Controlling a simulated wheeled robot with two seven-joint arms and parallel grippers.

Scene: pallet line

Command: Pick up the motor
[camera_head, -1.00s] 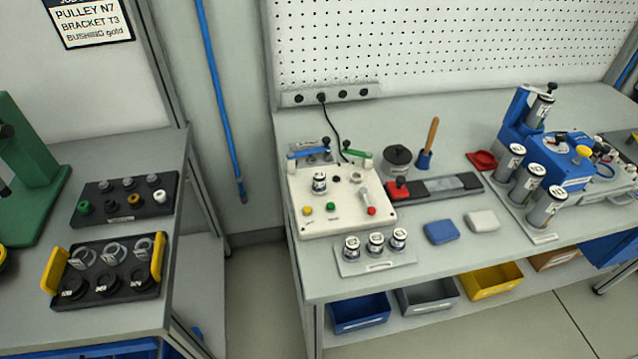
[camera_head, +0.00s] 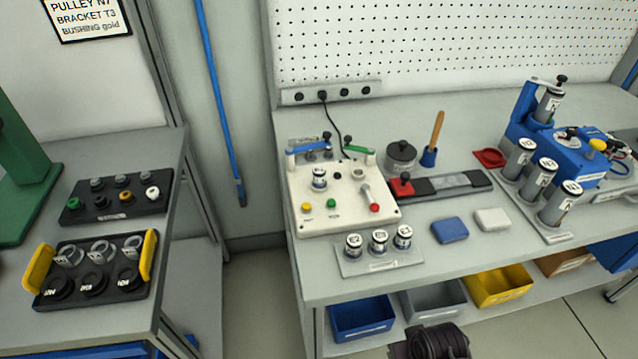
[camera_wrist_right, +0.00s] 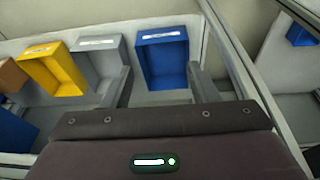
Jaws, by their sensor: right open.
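Several silver cylinders with white labels and dark caps could be motors; I cannot tell which one is meant. Three small ones (camera_head: 379,242) stand on a light plate at the bench's front. Another (camera_head: 319,178) sits in the white fixture (camera_head: 346,218). Three larger ones (camera_head: 539,179) stand on a plate at the right, and one (camera_head: 547,104) is in the blue machine (camera_head: 575,160). My right gripper (camera_wrist_right: 161,72) is open and empty, with the bins below the bench beyond its fingers. A dark part of my right arm shows at the bottom of the head view. My left gripper is not seen.
Blue (camera_head: 362,318), grey and yellow (camera_head: 499,285) bins sit under the bench. A blue block (camera_head: 450,230), a white block (camera_head: 492,219) and an upright wooden handle (camera_head: 436,132) stand on the bench. The left table holds black trays (camera_head: 115,196) of parts. A floor gap separates the tables.

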